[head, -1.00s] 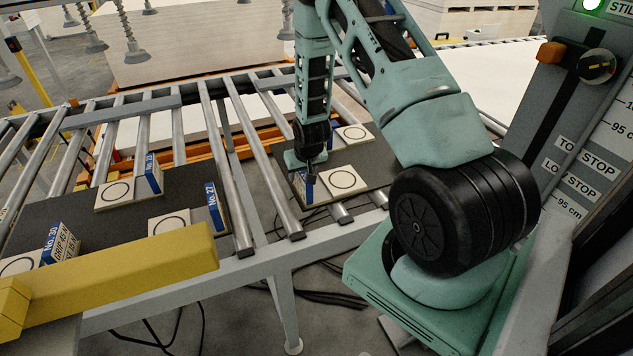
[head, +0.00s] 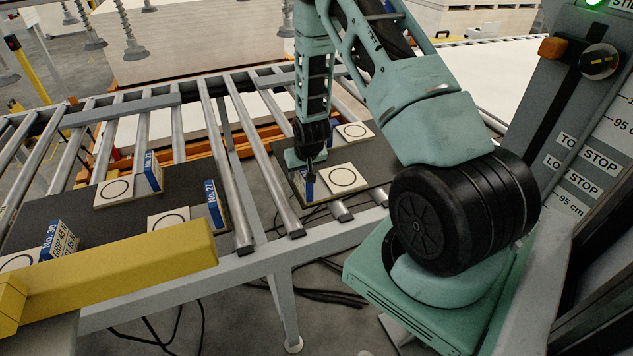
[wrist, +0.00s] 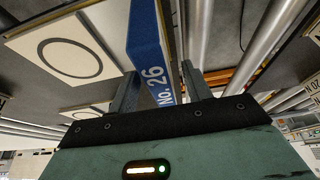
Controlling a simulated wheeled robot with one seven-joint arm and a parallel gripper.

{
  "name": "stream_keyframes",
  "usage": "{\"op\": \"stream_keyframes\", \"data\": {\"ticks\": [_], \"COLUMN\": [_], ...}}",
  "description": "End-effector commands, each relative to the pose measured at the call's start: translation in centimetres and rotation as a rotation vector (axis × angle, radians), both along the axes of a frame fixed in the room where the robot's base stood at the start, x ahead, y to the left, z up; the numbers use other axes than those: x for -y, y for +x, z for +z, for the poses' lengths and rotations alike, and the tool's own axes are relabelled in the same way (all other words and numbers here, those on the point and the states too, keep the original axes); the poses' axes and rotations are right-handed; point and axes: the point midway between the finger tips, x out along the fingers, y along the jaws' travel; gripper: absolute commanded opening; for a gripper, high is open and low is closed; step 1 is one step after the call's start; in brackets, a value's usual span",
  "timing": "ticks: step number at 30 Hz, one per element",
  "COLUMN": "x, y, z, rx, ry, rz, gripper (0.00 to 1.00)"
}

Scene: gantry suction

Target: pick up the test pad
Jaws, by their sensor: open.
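A test pad with a blue face marked No. 26 (wrist: 150,55) stands on edge between my gripper's two fingers in the wrist view. Its lower blue part also shows in the head view (head: 308,188), just under my gripper. My gripper (wrist: 162,88) is open, with one finger on each side of the pad. I cannot tell whether either finger touches it. In the head view my gripper (head: 309,172) points down over the right dark board (head: 375,172), its fingers partly hidden.
Cream plates with black circles lie beside the pad (head: 343,180) and behind it (head: 353,133). Other blue-faced pads, No. 27 (head: 213,204) and No. 30 (head: 60,240), stand on the left dark board (head: 100,222). Metal rollers (head: 232,185) lie between the boards. A yellow beam (head: 125,277) crosses the front left.

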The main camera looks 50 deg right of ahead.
Motion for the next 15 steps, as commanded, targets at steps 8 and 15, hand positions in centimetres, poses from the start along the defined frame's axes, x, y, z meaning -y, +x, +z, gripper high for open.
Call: {"op": "stream_keyframes", "data": {"ticks": [8,15], "x": [0.00,0.02], "y": [0.00,0.04], "z": [0.01,0.06], "rx": [0.000,0.001], "ry": [0.000,0.000], "rz": [0.000,0.000], "gripper": [0.00,0.00]}}
